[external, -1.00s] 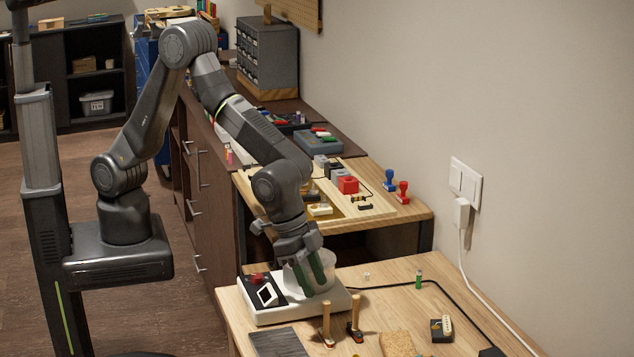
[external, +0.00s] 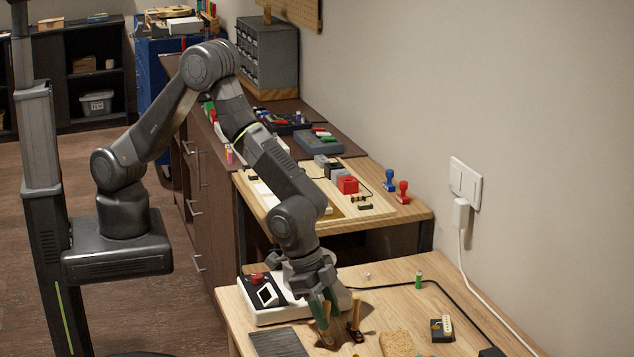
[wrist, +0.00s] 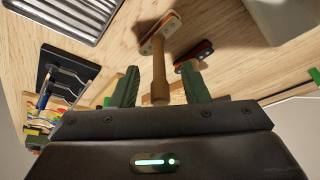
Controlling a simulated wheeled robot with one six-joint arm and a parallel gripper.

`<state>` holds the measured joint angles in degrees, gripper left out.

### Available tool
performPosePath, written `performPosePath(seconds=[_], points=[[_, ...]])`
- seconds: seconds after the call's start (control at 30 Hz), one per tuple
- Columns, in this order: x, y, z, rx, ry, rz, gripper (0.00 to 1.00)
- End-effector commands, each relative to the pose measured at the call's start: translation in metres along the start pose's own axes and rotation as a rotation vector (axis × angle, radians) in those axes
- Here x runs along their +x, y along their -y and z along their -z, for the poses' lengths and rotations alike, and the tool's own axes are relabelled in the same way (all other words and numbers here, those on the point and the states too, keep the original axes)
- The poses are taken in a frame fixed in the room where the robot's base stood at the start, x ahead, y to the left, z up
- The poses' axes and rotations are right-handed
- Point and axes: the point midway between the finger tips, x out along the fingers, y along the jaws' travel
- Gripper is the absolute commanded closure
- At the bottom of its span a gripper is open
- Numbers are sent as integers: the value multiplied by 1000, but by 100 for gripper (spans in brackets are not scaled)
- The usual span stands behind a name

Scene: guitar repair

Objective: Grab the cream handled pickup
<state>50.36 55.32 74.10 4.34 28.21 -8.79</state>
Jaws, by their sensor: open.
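The cream handled pickup (wrist: 157,30) has a pale base and an upright wooden handle. In the wrist view the handle runs between my gripper's green fingers (wrist: 160,68). In the external view my gripper (external: 322,322) points down over the front table, and its fingers largely hide this pickup. The fingers are open, with a gap on each side of the handle in the wrist view. A dark pickup (wrist: 194,54) with a similar handle stands just to the right; it also shows in the external view (external: 355,322).
A white device (external: 262,314) with a red knob stands close behind on the left. A dark ridged plate (external: 279,343) lies at front left. A cork block (external: 397,343), a black box (external: 441,330) and a small green bottle (external: 419,279) are to the right.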

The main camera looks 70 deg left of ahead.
Motion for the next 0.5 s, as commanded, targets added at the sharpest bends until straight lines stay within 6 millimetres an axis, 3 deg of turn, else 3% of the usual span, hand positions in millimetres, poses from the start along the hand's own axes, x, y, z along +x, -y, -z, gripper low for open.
performPosePath(seconds=[0.1,0.3,0.5], points=[[0,0,0,0,0,0,63],[0,0,0,0,0,0,100],[-1,0,0,0,0,0,100]])
